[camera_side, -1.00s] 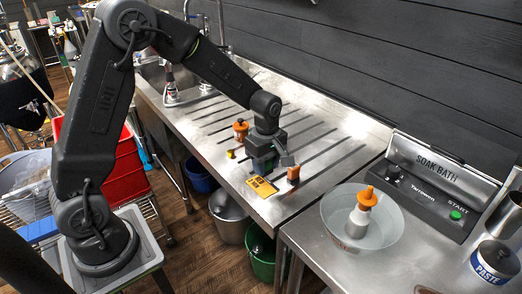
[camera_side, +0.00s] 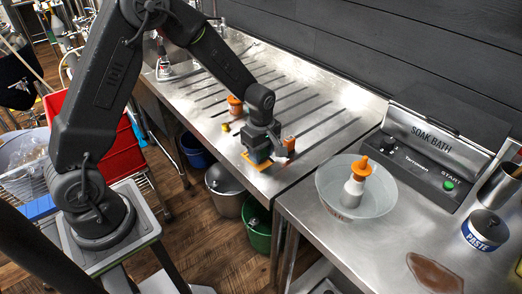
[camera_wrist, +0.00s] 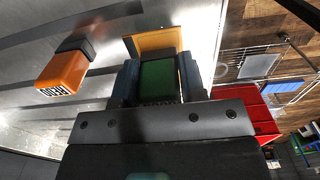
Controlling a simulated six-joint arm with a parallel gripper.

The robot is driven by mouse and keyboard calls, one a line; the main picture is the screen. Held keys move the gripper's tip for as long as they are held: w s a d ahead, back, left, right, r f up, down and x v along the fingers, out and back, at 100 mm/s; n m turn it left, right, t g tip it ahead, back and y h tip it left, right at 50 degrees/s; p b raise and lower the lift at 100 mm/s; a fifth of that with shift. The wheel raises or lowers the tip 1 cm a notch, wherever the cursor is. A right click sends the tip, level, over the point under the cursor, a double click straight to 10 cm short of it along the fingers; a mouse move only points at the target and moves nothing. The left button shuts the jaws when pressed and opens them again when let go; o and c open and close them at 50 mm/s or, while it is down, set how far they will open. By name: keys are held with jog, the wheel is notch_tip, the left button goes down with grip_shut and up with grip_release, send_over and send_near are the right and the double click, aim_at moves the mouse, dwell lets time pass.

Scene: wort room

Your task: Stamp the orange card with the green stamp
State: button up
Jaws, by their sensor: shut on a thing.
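My gripper (camera_side: 258,155) is shut on the green stamp (camera_wrist: 158,80), whose green face shows between the jaws in the wrist view. The orange card (camera_wrist: 155,40) lies flat on the steel draining board, right at the stamp, and the stamp and jaws hide part of it. In the side view the card's edge (camera_side: 246,158) shows under the gripper. I cannot tell whether the stamp touches the card.
An orange block with a dark end and lettering (camera_wrist: 64,74) lies close beside the gripper; it also shows in the side view (camera_side: 289,143). An orange-topped item (camera_side: 235,105) and a small yellow piece (camera_side: 225,128) stand behind. A bowl (camera_side: 335,205) with a bottle is at right.

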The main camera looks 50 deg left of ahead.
jog(key=shift+f, duration=0.5)
dwell(1.3)
jog(key=shift+r, duration=3.5)
